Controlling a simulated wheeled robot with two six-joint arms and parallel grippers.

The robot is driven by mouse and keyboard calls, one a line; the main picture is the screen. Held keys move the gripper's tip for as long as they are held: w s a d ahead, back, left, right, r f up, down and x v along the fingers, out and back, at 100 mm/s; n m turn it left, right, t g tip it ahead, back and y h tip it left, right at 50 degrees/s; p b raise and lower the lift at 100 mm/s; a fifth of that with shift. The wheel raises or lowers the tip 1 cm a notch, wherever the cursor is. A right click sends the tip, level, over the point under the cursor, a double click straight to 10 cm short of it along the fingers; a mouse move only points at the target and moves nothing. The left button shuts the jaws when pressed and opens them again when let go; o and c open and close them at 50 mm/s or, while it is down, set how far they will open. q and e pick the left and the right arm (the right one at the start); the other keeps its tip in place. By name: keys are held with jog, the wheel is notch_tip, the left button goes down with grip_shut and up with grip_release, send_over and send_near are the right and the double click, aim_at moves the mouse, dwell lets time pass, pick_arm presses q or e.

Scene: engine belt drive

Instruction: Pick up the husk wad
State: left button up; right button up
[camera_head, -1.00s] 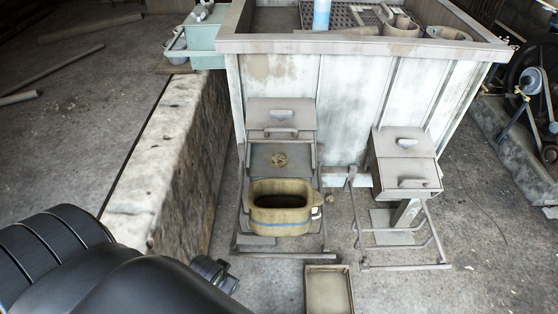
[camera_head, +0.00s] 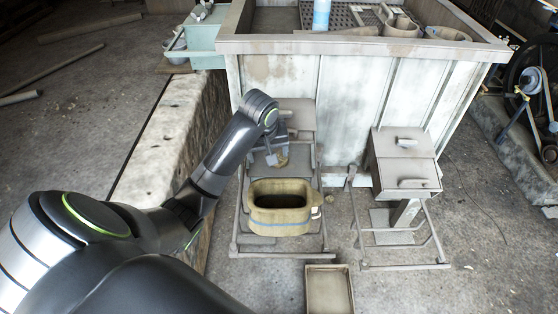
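A small brown wad (camera_head: 282,161), which looks like the husk wad, is on the grey chute plate behind the tan bin. It is partly hidden by my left gripper (camera_head: 276,160), which points down right at it. The fingers are small and dark here, so I cannot tell whether they are open or shut on the wad. My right gripper is not in view.
The tan bin (camera_head: 280,222) with a blue stripe and a dark opening stands just in front of the wad. A small brown lump (camera_head: 329,198) is at its right. A shallow tray (camera_head: 329,291) lies in front. A stone wall (camera_head: 150,160) runs along the left.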

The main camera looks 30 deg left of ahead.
pick_arm(q)
jog(key=w+r+n, duration=0.2)
jog(key=w+r, duration=0.2)
jog(key=r, duration=0.1)
jog(key=b+x, duration=0.1)
jog(key=x, duration=0.2)
jog(key=b+x, duration=0.1)
jog(key=x, duration=0.3)
jog(key=a+b+x, duration=0.1)
jog(key=x, duration=0.3)
jog(key=shift+d+x, duration=0.15)
jog(key=shift+x, duration=1.35)
jog(key=shift+d+x, duration=0.15)
jog(key=shift+x, duration=1.35)
jog(key=shift+w, duration=0.1)
jog(key=c, duration=1)
